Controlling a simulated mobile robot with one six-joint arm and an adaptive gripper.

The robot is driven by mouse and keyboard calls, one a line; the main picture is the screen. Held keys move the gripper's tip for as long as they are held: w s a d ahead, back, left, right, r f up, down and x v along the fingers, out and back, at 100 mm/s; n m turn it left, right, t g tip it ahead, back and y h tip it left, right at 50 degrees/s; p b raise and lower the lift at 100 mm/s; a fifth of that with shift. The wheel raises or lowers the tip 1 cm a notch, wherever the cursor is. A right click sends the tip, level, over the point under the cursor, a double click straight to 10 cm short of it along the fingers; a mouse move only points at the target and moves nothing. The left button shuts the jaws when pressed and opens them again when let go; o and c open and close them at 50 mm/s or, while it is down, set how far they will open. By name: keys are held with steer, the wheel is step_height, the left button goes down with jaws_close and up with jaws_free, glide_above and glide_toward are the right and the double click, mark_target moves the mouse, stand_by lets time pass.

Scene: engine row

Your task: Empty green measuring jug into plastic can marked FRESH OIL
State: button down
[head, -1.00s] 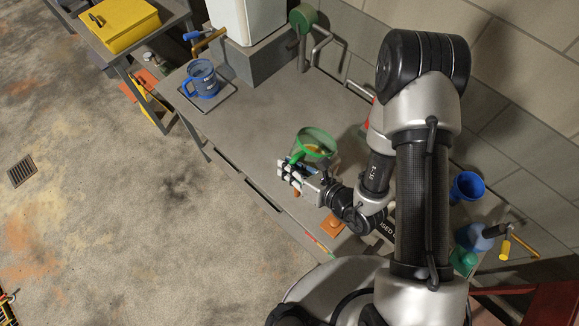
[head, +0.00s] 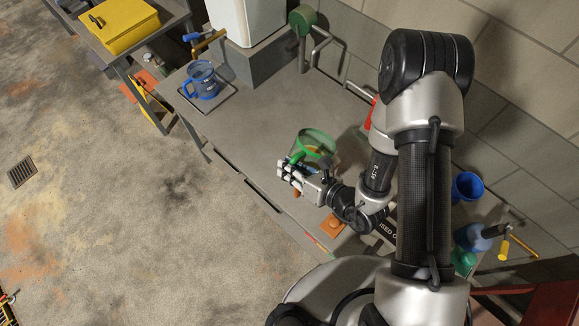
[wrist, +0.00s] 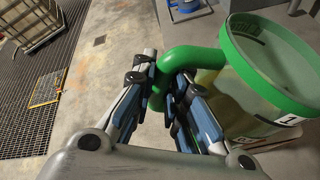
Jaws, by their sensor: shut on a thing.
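The green measuring jug (head: 318,141) has a clear body with a green rim and handle and holds some amber liquid. My gripper (head: 290,176) is shut on its green handle. In the wrist view the jug (wrist: 268,65) is at the right, close to my gripper (wrist: 165,100), with the handle between the fingers. The jug looks about upright; I cannot tell whether it touches the bench. No can marked FRESH OIL can be made out; a red thing (head: 369,115) is partly hidden behind my arm.
A blue jug (head: 203,82) stands on a tray at the back left of the bench (head: 262,118). A white tank (head: 246,20) with a tap stands behind it. A dark item with "USED" lettering, a blue funnel (head: 467,187) and a blue container (head: 476,236) are at the right. The bench's middle is clear.

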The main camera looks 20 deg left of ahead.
mark_target(297, 156)
steer(key=shift+w+r+m+g+p, duration=0.15)
steer(key=shift+r+m+p, duration=0.1)
steer(key=shift+r+p, duration=0.15)
steer(key=shift+w+r+m+g+p, duration=0.15)
steer(key=shift+r+m+p, duration=0.1)
steer(key=shift+r, duration=0.15)
stand_by(1.0)
steer(key=shift+w+d+r+m+g+y+p, duration=0.25)
steer(key=shift+w+r+m+g+y+p, duration=0.2)
steer(key=shift+r+m+p, duration=0.3)
stand_by(1.4)
steer(key=shift+w+d+r+m+g, duration=0.2)
steer(key=shift+w+r+m+g, duration=0.25)
steer(key=shift+w+m+g, duration=0.15)
stand_by(1.8)
steer(key=shift+w+d+r+m+y+p, duration=0.2)
steer(key=shift+w+m+y+p, duration=0.2)
steer(key=shift+w, duration=0.2)
stand_by(1.0)
